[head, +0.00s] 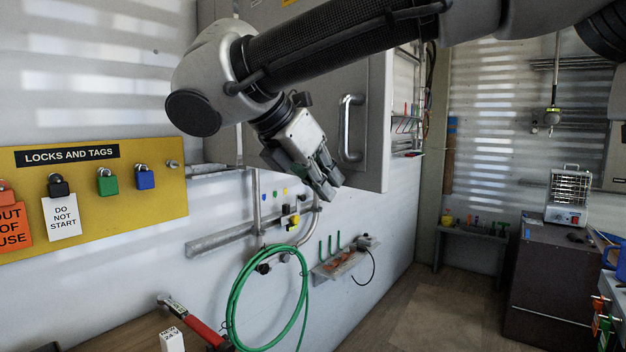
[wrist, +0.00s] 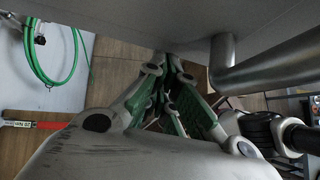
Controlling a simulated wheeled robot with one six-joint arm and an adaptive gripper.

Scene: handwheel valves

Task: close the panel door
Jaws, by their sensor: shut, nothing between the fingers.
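The grey panel door (head: 372,135) is at the upper middle of the head view, with a bright vertical bar handle (head: 344,128) on its face. My arm hides much of the door and its cabinet, so I cannot tell how far it stands open. My gripper (head: 329,187) is shut and empty, pointing down and right just below the handle's lower end. In the wrist view the gripper (wrist: 172,75) is under a grey surface (wrist: 130,20), which looks like the door, with the handle (wrist: 222,65) to the right of the fingers. I cannot tell whether they touch.
A green hose coil (head: 235,305) hangs on the wall below. A small tool shelf (head: 340,265) is beside it. The floor at right is clear before a dark cabinet (head: 550,280).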

